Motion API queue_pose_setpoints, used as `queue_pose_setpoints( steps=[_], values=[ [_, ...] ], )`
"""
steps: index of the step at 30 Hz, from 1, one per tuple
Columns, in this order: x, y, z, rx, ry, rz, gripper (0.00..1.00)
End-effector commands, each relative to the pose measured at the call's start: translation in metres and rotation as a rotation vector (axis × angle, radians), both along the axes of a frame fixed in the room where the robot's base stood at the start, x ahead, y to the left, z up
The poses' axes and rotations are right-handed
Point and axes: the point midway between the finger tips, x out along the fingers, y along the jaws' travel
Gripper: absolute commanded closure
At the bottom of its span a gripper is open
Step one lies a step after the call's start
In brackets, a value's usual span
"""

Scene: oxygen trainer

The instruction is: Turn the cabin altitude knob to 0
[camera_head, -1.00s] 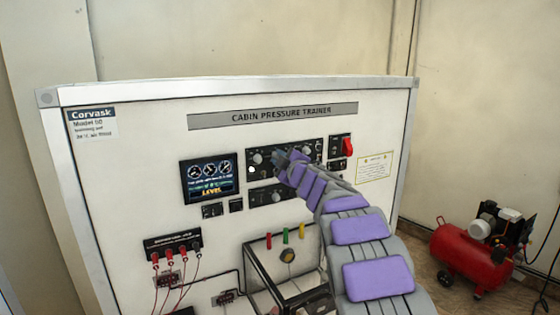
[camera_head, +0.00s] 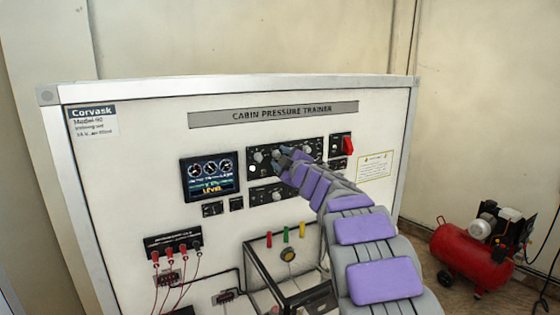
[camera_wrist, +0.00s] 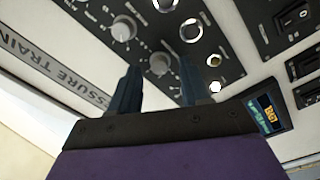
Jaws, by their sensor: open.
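The black control panel (camera_head: 250,174) on the cabin pressure trainer holds several round grey knobs. One knob (camera_head: 258,157) shows left of my gripper (camera_head: 282,157), whose tip is at the panel's upper row. In the wrist view my gripper (camera_wrist: 159,68) is open, with a grey dial knob (camera_wrist: 160,63) seen between its two dark fingers. I cannot tell whether the fingers touch it. A second dial knob (camera_wrist: 123,28) lies up and left of it there. The labels are too small to read, so I cannot tell which is the cabin altitude knob.
A display screen (camera_head: 210,177) is left of the panel, and a red switch (camera_head: 347,145) is to its right. Jacks with red wires (camera_head: 172,250) and a clear box (camera_head: 290,272) are below. A red compressor (camera_head: 470,257) stands on the floor at right.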

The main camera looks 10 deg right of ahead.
Motion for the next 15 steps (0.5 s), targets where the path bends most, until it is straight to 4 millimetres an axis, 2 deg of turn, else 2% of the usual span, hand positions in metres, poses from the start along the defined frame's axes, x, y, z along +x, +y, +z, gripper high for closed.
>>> queue_pose_setpoints(
  steps=[15],
  values=[
    [-0.07, -0.022, -0.006, 0.001, 0.004, -0.001, 0.53]
  ],
)
